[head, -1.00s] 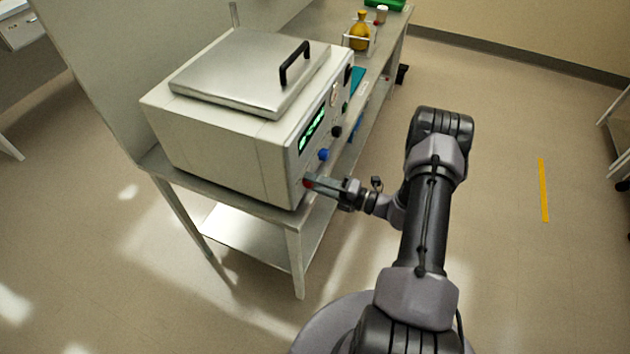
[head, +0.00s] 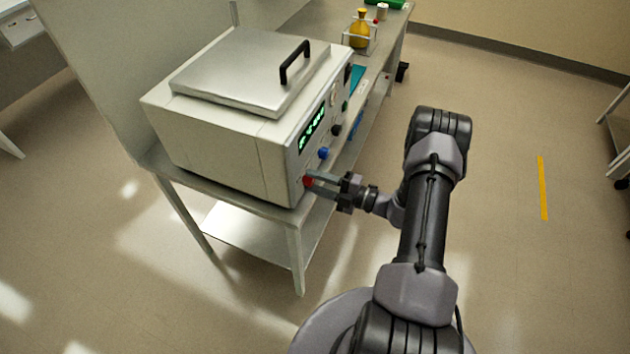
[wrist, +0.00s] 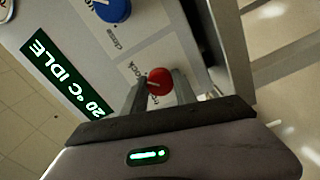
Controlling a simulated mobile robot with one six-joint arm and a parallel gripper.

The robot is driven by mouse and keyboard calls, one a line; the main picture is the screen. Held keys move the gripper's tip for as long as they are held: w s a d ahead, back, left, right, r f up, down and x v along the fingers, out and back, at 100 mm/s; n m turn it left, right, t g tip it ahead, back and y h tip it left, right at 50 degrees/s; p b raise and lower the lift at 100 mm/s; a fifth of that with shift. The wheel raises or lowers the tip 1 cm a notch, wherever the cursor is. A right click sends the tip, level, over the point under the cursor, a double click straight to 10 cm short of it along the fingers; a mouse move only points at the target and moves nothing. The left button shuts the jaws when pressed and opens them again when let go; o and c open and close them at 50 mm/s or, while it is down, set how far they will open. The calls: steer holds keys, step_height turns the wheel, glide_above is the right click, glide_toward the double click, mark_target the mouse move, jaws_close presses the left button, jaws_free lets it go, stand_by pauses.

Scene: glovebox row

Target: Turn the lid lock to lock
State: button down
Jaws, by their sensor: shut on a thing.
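The lid lock is a red round knob (head: 308,181) low on the front panel of the white box-shaped device (head: 215,150). In the wrist view the red knob (wrist: 160,82) has a pale pointer line and sits between the two fingers. My gripper (head: 311,178) is shut on it, one finger on each side; it also shows in the wrist view (wrist: 158,88). Printed words beside the knob are partly hidden by the fingers; one ends in "ock". The metal lid (head: 240,72) with a black handle (head: 295,62) lies flat on top.
A blue knob (head: 323,153) sits just above the red one, with "close" printed by it. A green display (wrist: 62,72) reads 20 °C IDLE. A yellow flask (head: 360,30) stands in a rack at the bench's far end.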

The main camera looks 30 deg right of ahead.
steer(key=c, duration=1)
jaws_free()
steer(key=p+v, duration=0.2)
steer(key=v, duration=1.5)
steer(key=shift+s, duration=0.2)
steer(key=shift+d, duration=0.15)
